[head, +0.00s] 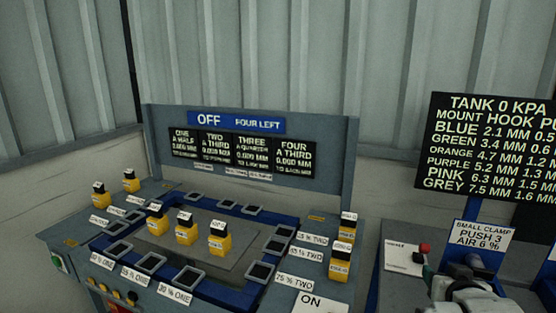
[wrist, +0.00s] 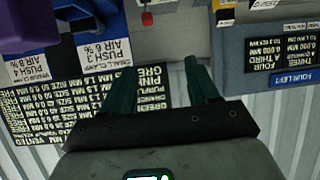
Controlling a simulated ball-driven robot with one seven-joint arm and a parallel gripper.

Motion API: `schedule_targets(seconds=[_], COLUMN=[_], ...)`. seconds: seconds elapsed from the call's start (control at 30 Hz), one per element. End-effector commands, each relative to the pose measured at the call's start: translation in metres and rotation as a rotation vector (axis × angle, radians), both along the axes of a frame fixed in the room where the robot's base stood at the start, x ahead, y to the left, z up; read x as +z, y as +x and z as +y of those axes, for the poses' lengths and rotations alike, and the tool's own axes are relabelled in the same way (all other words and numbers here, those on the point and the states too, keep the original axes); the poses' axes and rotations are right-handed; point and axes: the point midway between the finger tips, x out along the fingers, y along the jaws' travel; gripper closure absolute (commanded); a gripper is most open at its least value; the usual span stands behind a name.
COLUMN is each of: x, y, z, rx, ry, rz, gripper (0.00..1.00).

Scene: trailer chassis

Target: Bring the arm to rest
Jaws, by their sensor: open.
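My gripper (wrist: 157,72) shows in the wrist view with two dark green fingers spread apart and nothing between them. The view is upside down, with the sign boards below and the consoles at the top. In the head view, part of my arm (head: 465,288) shows at the lower right edge, in front of the small clamp station. A dark green finger shows beside it, near the white plate with a red button (head: 424,248). The rest of the arm is cut off by the frame.
A grey-blue console (head: 258,123) with an "OFF / FOUR LEFT" display stands at centre. Several yellow blocks (head: 186,235) with black and white tops stand on it among square sockets. A black text board (head: 497,145) and a small clamp sign (head: 482,248) are at right. A corrugated wall is behind.

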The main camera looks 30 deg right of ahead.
Motion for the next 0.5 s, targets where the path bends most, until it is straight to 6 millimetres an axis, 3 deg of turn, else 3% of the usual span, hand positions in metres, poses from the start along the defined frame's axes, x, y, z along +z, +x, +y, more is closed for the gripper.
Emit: schedule_targets(seconds=[0.27,0.5], x=[-0.032,-0.079], y=[0.009,0.006], z=[0.048,0.118], rx=[0.142,0.33], ry=[0.039,0.105], rz=[0.116,0.279], gripper=[0.4,0.4])
